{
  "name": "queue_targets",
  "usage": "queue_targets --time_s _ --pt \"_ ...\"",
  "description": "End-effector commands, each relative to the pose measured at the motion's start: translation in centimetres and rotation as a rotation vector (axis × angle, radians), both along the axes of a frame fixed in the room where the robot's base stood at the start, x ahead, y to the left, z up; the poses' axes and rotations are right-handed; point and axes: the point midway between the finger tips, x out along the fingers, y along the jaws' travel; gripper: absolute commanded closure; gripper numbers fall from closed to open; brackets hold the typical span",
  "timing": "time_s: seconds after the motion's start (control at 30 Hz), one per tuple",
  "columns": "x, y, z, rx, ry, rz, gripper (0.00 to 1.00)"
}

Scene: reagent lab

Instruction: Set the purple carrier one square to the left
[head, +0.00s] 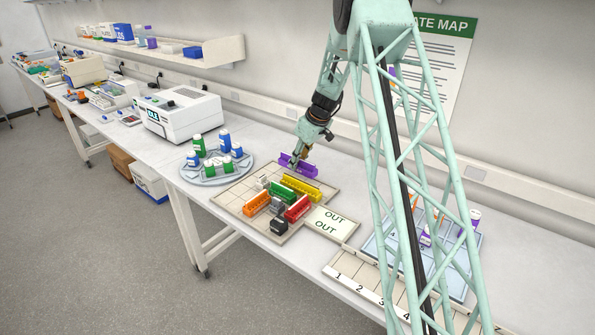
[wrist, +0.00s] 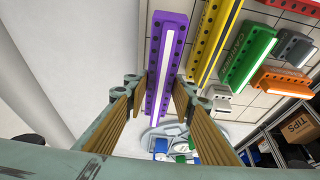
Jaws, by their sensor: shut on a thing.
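The purple carrier (head: 299,165) is a long bar with a row of holes, at the back of the gridded board (head: 232,196). In the wrist view the purple carrier (wrist: 167,60) runs lengthwise between the two ribbed fingers of my gripper (wrist: 157,100). In the head view my gripper (head: 296,155) is at the carrier's left part, shut on it. Whether the carrier touches the board or is slightly raised, I cannot tell. The fingertips are partly hidden in the head view.
The yellow carrier (head: 301,187) lies just in front of the purple one. Green (head: 281,193), red (head: 297,209) and orange (head: 257,203) carriers and small grey and black blocks crowd the board. A round bottle tray (head: 211,179) stands left; an OUT plate (head: 332,223) adjoins on the right.

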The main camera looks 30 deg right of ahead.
Motion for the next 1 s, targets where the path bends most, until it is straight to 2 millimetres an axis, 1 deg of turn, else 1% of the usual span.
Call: queue_targets --time_s 0.43,0.8,1.0 --pt "0.0 0.0 -0.4 0.0 0.0 0.0 0.89" --pt "0.0 0.0 -3.6 0.0 0.001 -0.001 0.89" --pt "0.0 0.0 -4.0 0.0 0.0 0.001 0.89"
